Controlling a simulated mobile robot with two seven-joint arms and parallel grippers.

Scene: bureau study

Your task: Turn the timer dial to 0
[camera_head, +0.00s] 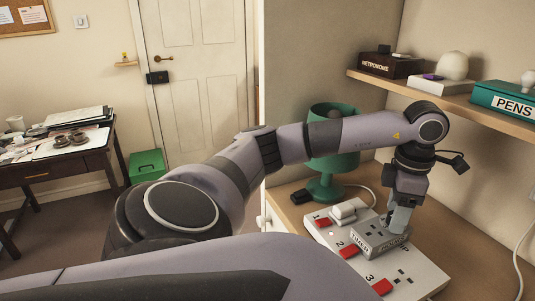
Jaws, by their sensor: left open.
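A grey timer box (368,246) with lettering on its sides sits on a white power strip (418,272) on the wooden desk at the right. Sockets show on the left part of its top. My left gripper (396,226) points down at the right part of the timer's top, with its fingers at or just above it. Its jaws are open, though the gap is hard to see from here. The dial is not clearly visible and seems hidden behind the fingers. I cannot tell whether the fingers touch it. My right gripper is not in view.
The strip has red switches numbered 1, 2 and 3 and a white plug (344,212). A green lamp (333,150) stands behind. A shelf (451,96) above holds a metronome box (390,65) and a teal pens box (505,101). Bare desk (462,225) lies right of the strip.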

